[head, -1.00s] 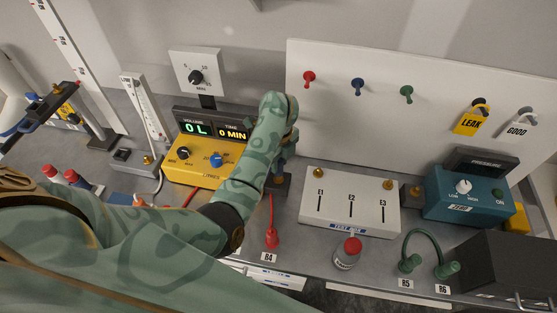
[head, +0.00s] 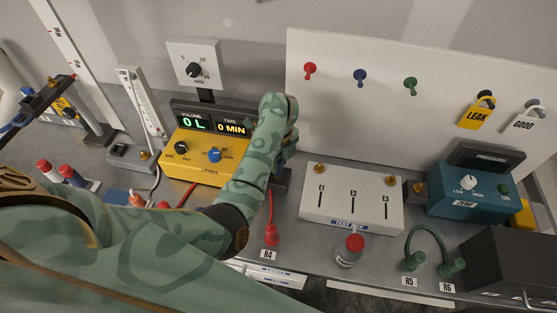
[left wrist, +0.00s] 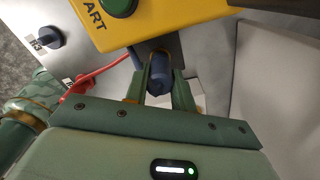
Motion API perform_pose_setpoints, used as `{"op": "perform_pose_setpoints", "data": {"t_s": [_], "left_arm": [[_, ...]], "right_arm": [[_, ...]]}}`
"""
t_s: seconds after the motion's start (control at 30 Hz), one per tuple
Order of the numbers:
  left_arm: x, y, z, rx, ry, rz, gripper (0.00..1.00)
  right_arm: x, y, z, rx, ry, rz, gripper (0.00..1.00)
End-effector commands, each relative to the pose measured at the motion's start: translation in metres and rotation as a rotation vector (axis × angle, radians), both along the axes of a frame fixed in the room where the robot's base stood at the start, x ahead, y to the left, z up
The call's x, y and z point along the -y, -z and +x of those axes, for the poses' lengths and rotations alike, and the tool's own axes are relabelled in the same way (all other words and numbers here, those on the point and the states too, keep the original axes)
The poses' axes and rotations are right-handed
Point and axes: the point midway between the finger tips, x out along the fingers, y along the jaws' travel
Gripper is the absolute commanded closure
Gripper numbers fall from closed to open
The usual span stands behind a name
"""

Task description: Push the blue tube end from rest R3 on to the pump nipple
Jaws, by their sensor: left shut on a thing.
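My left gripper (left wrist: 160,75) is shut on the dark blue tube end (left wrist: 160,84), which sits between its two fingers in the left wrist view. In the head view the left gripper (head: 284,154) is mostly hidden behind my forearm, just right of the yellow pump (head: 190,169) with its lit display. The yellow pump casing also shows at the top of the left wrist view (left wrist: 185,18). The nipple is not clearly seen; fingers and tube end cover that spot, so I cannot tell whether they touch. Rest R3 (left wrist: 35,43) carries a dark blue round piece. My right gripper is not in view.

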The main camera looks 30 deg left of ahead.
Motion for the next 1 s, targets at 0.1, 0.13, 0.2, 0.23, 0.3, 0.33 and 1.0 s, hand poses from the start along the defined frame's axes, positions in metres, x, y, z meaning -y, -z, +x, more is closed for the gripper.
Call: {"op": "perform_pose_setpoints", "data": {"t_s": [0.1, 0.13, 0.2, 0.23, 0.3, 0.33, 1.0], "left_arm": [[0.0, 0.002, 0.0, 0.0, 0.0, 0.0, 0.64], [0.0, 0.002, 0.0, 0.0, 0.0, 0.0, 0.56], [0.0, 0.001, 0.0, 0.0, 0.0, 0.0, 0.5], [0.0, 0.001, 0.0, 0.0, 0.0, 0.0, 0.5], [0.0, 0.001, 0.0, 0.0, 0.0, 0.0, 0.5], [0.0, 0.001, 0.0, 0.0, 0.0, 0.0, 0.5], [0.0, -0.124, 0.001, 0.003, 0.0, 0.0, 0.5]], "right_arm": [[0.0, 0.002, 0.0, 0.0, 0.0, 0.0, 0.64], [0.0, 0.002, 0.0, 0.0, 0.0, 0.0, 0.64], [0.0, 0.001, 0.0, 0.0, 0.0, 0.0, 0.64], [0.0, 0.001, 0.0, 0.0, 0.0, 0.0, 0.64], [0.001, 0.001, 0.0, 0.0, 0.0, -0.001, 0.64], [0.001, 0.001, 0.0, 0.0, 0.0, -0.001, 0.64], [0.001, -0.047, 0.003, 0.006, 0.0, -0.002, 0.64]]}}
